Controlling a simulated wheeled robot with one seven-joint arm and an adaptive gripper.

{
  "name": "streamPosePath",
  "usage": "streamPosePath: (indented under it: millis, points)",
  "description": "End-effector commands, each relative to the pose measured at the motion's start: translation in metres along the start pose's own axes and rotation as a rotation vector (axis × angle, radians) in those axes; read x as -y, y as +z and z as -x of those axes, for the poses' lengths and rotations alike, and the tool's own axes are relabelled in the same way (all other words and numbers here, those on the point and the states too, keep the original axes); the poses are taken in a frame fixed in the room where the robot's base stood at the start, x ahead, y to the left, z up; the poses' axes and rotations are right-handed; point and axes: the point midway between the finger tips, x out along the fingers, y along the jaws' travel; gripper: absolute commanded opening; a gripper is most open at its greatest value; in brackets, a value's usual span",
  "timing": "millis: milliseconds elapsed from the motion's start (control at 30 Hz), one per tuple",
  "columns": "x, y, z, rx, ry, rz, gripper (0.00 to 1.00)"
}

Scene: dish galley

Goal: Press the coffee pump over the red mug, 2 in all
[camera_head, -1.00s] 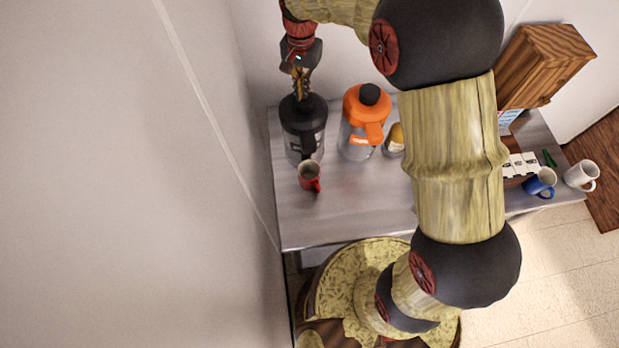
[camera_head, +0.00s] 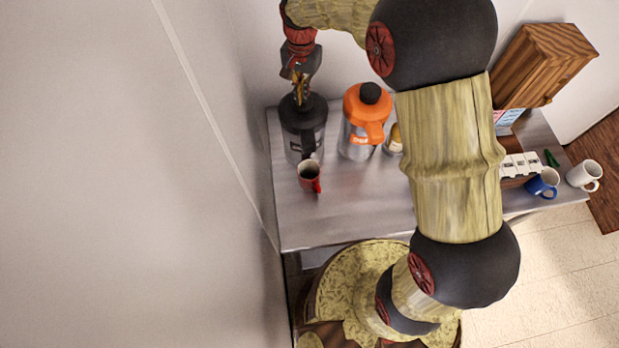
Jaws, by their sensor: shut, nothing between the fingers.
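The coffee pump is the dark dispenser with a black top (camera_head: 303,128) at the left of the steel counter. The red mug (camera_head: 309,177) stands upright on the counter in front of it, below its black spout. My gripper (camera_head: 301,100) points down at the dispenser's top with its fingers together and empty. Its fingertips overlap the black top in this view, and I cannot tell whether they touch it. The dispenser's pump knob is hidden behind the fingers.
An orange-topped dispenser (camera_head: 367,118) stands close to the right, with a small yellow-topped container (camera_head: 394,139) beside it. A blue mug (camera_head: 543,182) and a white mug (camera_head: 584,175) stand at the counter's right end. A wall borders the left. The front of the counter (camera_head: 340,220) is clear.

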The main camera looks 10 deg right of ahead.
Motion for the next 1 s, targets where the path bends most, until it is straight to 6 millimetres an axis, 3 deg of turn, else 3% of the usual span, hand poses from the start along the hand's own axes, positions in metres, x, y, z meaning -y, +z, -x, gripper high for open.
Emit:
streamPosePath:
  millis: [167,800,1000]
  points:
    - [-0.001,0.002,-0.002,0.005,0.005,0.000,0.00]
    - [-0.001,0.001,0.034,0.003,0.003,0.000,0.00]
    - [-0.001,0.001,0.037,0.002,0.002,0.000,0.00]
